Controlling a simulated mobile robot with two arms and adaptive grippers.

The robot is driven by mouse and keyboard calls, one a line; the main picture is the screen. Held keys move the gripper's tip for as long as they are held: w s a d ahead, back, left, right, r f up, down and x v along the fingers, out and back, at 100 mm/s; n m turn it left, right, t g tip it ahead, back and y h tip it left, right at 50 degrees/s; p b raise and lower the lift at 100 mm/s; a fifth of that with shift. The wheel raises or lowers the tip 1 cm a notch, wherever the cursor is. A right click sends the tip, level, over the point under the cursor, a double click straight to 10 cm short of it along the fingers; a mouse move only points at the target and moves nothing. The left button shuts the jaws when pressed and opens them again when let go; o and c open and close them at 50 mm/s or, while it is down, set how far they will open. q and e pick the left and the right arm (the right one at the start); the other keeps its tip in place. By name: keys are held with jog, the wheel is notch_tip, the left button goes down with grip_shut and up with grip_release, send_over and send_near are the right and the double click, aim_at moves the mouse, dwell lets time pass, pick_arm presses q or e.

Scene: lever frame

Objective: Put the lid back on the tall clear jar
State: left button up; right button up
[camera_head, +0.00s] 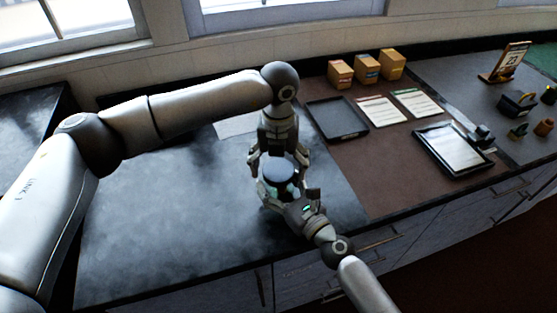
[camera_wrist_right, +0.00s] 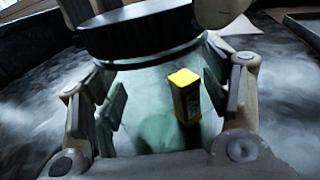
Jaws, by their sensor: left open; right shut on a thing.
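The tall clear jar (camera_head: 267,189) stands on the dark worktop near its front edge. In the right wrist view the jar (camera_wrist_right: 150,85) is between my right gripper's fingers (camera_wrist_right: 165,100), which are shut on it. The dark round lid (camera_head: 278,170) is at the jar's top and looks roughly level. It also shows in the wrist view (camera_wrist_right: 140,32); I cannot tell whether it is fully seated. My left gripper (camera_head: 278,162) is above, open, with its fingers on either side of the lid. My right gripper (camera_head: 288,193) reaches the jar from the front right.
A yellow-topped box (camera_wrist_right: 187,95) shows through the jar; I cannot tell if it is inside. A black tray (camera_head: 337,131), several small boxes (camera_head: 366,69) and a framed sheet (camera_head: 453,160) lie to the right. The worktop (camera_head: 170,220) at left is clear.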

pick_arm(q)
jog(key=shift+c, duration=0.3)
jog(key=c, duration=1)
jog(key=m, duration=1.2)
jog(key=o, duration=1.2)
jog(key=shift+r, duration=0.1)
notch_tip(320, 180, up, 12)
